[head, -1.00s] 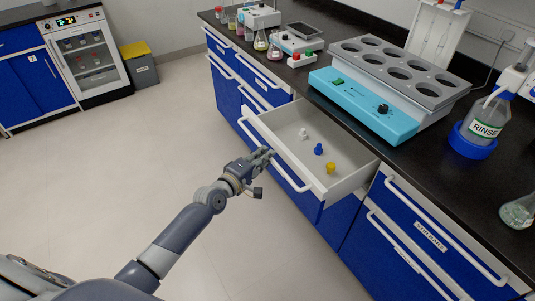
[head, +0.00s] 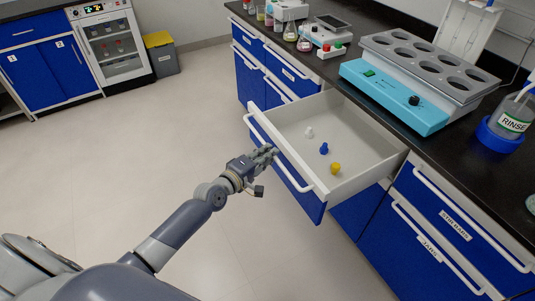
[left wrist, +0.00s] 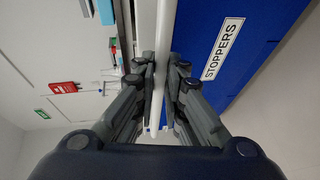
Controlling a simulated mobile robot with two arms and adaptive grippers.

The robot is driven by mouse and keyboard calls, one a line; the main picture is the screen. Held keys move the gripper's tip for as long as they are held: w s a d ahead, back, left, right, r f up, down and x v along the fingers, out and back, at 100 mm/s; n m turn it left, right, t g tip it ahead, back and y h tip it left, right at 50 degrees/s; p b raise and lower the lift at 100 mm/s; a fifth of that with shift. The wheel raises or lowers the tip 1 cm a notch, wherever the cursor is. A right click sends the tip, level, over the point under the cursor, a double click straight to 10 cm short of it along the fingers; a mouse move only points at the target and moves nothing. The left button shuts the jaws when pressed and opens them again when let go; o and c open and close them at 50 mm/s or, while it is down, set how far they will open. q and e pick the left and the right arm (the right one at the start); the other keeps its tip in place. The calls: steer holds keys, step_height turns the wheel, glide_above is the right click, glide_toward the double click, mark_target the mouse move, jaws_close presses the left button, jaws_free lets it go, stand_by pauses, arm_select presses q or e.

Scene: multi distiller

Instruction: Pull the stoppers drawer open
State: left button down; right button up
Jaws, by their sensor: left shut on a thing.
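The stoppers drawer (head: 345,188) stands well open from the counter in the head view, with a white, a blue and a yellow stopper (head: 335,168) lying inside. Its blue front carries a STOPPERS label (left wrist: 222,48) in the left wrist view. A long white bar handle (head: 290,170) runs along the front. My left gripper (head: 272,152) is at the handle's far half. In the left wrist view its fingers (left wrist: 167,88) are on both sides of the white handle (left wrist: 160,75), shut on it. My right gripper is in neither view.
A blue water bath (head: 400,95) with round holes stands on the black counter above the drawer. A rinse bottle (head: 512,122) is at the right. Closed drawers labelled STIR BARS (head: 455,226) and JARS are beside it. Floor at left is clear.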

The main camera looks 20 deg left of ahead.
arm_select(q)
steer(key=c, duration=1.7)
jaws_free()
steer(key=shift+o, duration=0.2)
steer(key=v, duration=1.2)
steer(key=shift+f, duration=0.1)
steer(key=s+a+f+m+g+y, duration=0.15)
steer(key=s+f, duration=0.35)
steer(key=f, duration=0.6)
steer(key=s+a+f+m+g+y, duration=0.1)
steer(key=s+f+m+g, duration=0.25)
steer(key=f, duration=0.65)
steer(key=s+a+f+m+g+y, duration=0.15)
steer(key=s+f, duration=0.35)
steer(key=f, duration=0.6)
steer(key=s+d+f+m+g, duration=0.2)
steer(key=s+f, duration=0.3)
steer(key=s, duration=0.4)
steer(key=s+d+f+m+g+p, duration=0.1)
steer(key=s+d+f+m+g, duration=0.2)
steer(key=s, duration=0.7)
steer(key=s+d+f+m+g, duration=0.2)
steer(key=s+f+m+g, duration=0.1)
steer(key=s+f+m, duration=0.2)
steer(key=s+f, duration=0.2)
steer(key=s, duration=0.2)
steer(key=shift+s+d+f, duration=0.3)
steer(key=shift+d, duration=0.05)
